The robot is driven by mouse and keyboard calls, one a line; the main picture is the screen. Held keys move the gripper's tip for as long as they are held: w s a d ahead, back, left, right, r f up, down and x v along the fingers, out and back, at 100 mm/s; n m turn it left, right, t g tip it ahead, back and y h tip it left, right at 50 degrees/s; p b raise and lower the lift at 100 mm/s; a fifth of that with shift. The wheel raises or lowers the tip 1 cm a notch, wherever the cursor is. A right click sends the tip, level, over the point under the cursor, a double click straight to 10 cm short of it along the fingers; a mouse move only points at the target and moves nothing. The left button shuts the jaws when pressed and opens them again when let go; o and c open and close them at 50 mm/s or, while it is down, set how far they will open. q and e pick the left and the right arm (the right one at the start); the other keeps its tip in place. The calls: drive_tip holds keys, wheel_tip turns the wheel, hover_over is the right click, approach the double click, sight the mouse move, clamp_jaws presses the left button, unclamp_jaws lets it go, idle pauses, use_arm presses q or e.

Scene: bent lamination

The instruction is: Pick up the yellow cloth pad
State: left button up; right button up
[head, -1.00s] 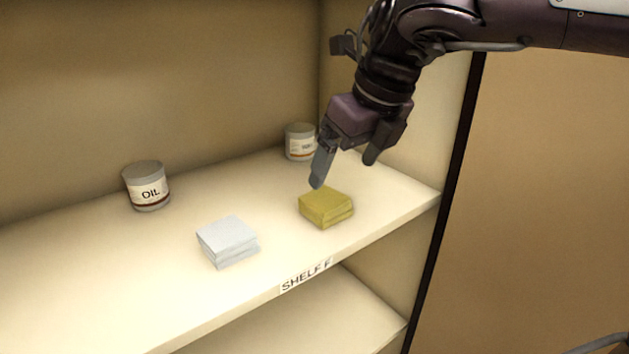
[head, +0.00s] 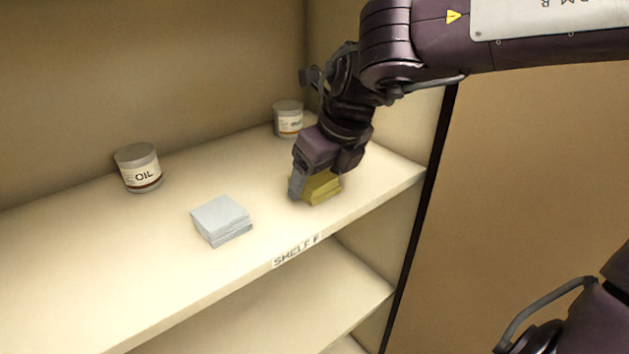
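The yellow cloth pad (head: 322,190) is a small folded stack on the upper shelf, near its right end. My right gripper (head: 318,184) is down at the pad, coming from above. One grey finger stands against or just beside the pad's left side, with its tip near the shelf surface. The other finger is mostly hidden behind the gripper body and pad, so I cannot tell whether the fingers press on the pad. The pad rests on the shelf as far as I can see. My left gripper is not in view.
A pale blue-white folded pad (head: 221,220) lies to the left on the same shelf (head: 120,265). A tin labelled OIL (head: 139,168) stands further back left. Another labelled tin (head: 288,119) stands behind my gripper. The cabinet's side wall (head: 408,125) is close on the right.

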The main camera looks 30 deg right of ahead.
drive_tip(key=c, duration=0.7)
drive_tip(key=shift+w+r, duration=0.1)
drive_tip(key=shift+c, duration=0.2)
